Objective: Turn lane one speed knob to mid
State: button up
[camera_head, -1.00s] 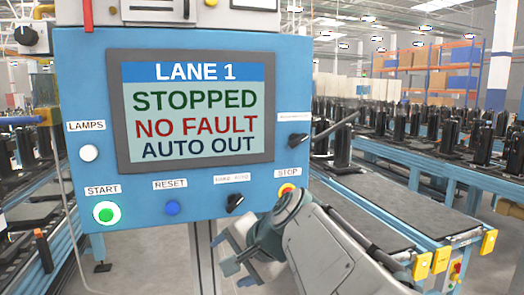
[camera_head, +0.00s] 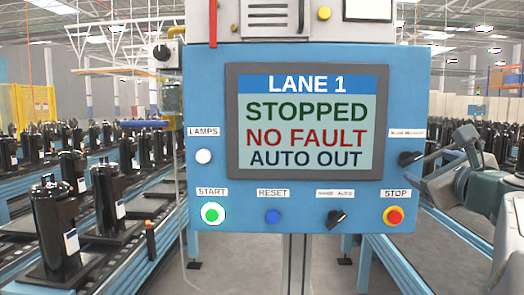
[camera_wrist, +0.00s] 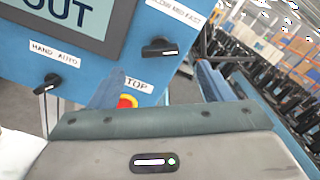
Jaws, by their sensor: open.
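The lane one speed knob (camera_head: 410,158) is a black knob at the right edge of the blue panel, under a small label. In the wrist view the knob (camera_wrist: 158,47) lies beneath a label that reads SLOW MID FAST, and its white mark is on the right end of its handle. My gripper (camera_head: 440,168) is just right of the panel at about knob height. In the wrist view my gripper (camera_wrist: 160,74) is open, with one blue-grey finger on each side below the knob. Nothing is between the fingers, and they appear apart from the knob.
The panel (camera_head: 210,100) has a screen (camera_head: 308,120) reading LANE 1, STOPPED, NO FAULT, AUTO OUT. Below are a green start button (camera_head: 212,213), blue reset button (camera_head: 273,216), hand/auto knob (camera_head: 337,218) and red stop button (camera_head: 394,215). The stop button (camera_wrist: 127,101) is close to my left finger.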

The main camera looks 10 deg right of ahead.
aim_at(412, 160)
jog(key=p+x, duration=0.1)
jog(key=x, duration=0.6)
jog(key=shift+w+d, duration=0.1)
jog(key=shift+w, duration=0.3)
jog(key=shift+c, duration=0.3)
jog(key=c, duration=0.9)
